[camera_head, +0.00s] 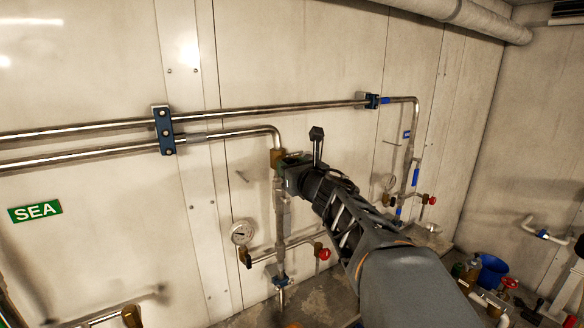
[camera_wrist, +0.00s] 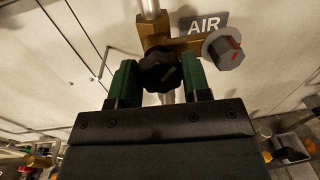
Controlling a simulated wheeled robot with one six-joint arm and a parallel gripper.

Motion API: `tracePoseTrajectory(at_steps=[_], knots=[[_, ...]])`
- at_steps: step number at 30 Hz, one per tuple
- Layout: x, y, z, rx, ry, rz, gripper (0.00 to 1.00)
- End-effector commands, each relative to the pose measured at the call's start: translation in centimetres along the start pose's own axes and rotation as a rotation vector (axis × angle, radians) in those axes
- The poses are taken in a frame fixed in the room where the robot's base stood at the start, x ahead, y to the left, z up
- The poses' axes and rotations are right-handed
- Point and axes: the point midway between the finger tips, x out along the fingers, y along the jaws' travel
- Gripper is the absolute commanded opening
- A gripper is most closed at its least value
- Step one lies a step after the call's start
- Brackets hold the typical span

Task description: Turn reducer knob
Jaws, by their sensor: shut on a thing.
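The reducer knob (camera_wrist: 161,72) is a black lobed knob below a brass fitting (camera_wrist: 155,30) in the wrist view. My gripper (camera_wrist: 160,80) has a green finger on each side of the knob and is shut on it. In the head view my gripper (camera_head: 290,170) reaches the brass fitting (camera_head: 277,158) at the bend of the lower steel pipe. The knob itself is hidden there by my gripper and arm.
A grey round knob with a red mark (camera_wrist: 223,47) sits right of my gripper, by an AIR label (camera_wrist: 202,25). A pressure gauge (camera_head: 242,232) and red valve handle (camera_head: 324,254) are below. Steel pipes (camera_head: 80,130) run along the wall. A blue bucket (camera_head: 491,270) stands lower right.

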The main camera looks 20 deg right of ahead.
Motion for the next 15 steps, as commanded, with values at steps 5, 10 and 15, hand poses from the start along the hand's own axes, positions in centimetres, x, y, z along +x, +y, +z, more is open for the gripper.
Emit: tracePoseTrajectory(at_steps=[5,10,15], knots=[[0.0,0.0,0.11,0.106,0.011,0.001,0.2],[0.0,-0.02,0.18,0.258,0.026,0.002,0.2],[0.0,-0.04,0.25,0.42,0.041,0.003,0.2]])
